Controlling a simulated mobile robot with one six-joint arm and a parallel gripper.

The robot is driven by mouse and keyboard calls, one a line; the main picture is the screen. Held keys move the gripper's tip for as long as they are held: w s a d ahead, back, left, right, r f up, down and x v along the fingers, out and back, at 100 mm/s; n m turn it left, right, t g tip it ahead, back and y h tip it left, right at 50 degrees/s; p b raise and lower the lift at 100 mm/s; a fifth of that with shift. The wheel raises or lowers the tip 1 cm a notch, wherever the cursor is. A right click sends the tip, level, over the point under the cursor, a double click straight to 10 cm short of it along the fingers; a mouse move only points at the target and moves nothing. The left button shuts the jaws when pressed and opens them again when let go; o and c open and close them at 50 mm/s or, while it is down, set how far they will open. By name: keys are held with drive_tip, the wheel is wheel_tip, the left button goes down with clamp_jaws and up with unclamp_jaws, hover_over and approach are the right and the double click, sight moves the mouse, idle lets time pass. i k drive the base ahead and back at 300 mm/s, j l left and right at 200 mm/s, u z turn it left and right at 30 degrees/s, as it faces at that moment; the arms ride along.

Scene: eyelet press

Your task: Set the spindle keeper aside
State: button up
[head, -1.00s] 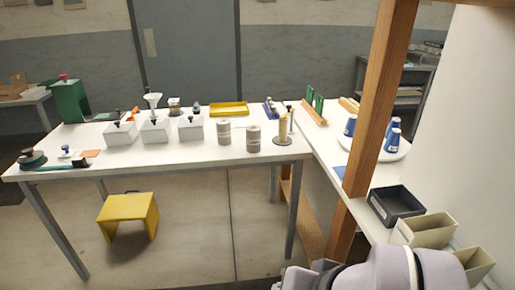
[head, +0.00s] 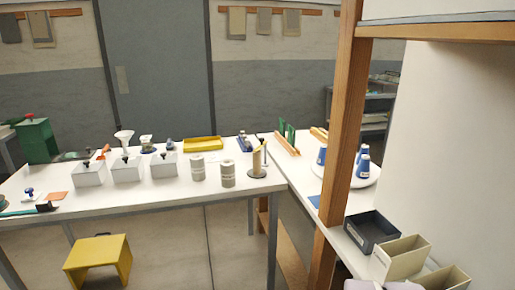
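A spindle stand (head: 257,172) with a round dark base stands near the right end of the white table, with a pale tan upright piece and a thinner dark post on it. I cannot tell at this size which part is the spindle keeper. The stand is upright and nothing touches it. My gripper is out of view; only a pale piece of my arm shows at the bottom right edge, well away from the stand.
Two grey cans (head: 228,174) stand left of the stand, with several white boxes (head: 127,169) beyond. A yellow tray (head: 202,143) lies at the back. A wooden post (head: 341,130) rises before the side counter, which holds a dark bin (head: 371,231). A yellow stool (head: 98,262) stands on the floor.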

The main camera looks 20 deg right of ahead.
sight(262, 139)
drive_tip(key=i+l+u, duration=0.1)
drive_tip(key=i, duration=0.35)
drive_tip(key=i+l+u, duration=0.1)
drive_tip(key=i, duration=0.4)
drive_tip(key=i+l, duration=0.15)
drive_tip(key=i, duration=0.3)
drive_tip(key=i+l+u, duration=0.15)
drive_tip(key=i, duration=0.3)
drive_tip(key=i+l+u, duration=0.1)
drive_tip(key=i, duration=0.4)
drive_tip(key=l, duration=0.1)
